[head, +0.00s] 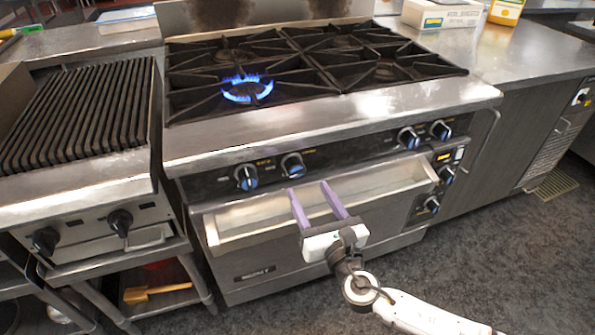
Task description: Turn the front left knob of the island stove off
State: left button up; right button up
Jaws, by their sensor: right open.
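The island stove (330,120) stands in front of me with several black burner grates. A blue flame (247,88) burns on the front left burner. The leftmost knob (246,177) on the front panel is black with a blue face, and a second knob (293,165) sits just to its right. My right gripper (308,187) is open and empty. Its two purple fingers point up toward the panel, below and right of the second knob, over the tray-like ledge. It looks apart from the knobs. My left gripper is not in view.
More knobs (409,138) line the panel's right side. A charbroiler (75,115) with black knobs stands to the left. A steel counter (520,55) with boxes is at the right. A ledge (400,187) juts out below the knobs. The floor (500,250) at the right is clear.

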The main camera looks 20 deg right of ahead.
aim_at(298, 173)
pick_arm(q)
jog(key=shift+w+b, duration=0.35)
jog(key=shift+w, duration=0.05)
pick_arm(e)
jog(key=w, duration=0.9)
jog(key=shift+a, duration=0.2)
jog(key=shift+c, duration=0.5)
jog(key=c, duration=1)
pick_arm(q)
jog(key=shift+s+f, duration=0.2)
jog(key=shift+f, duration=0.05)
pick_arm(e)
jog(key=shift+o, duration=0.2)
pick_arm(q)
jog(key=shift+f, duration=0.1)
pick_arm(e)
jog(key=shift+f+m, duration=0.1)
jog(key=shift+m, duration=0.2)
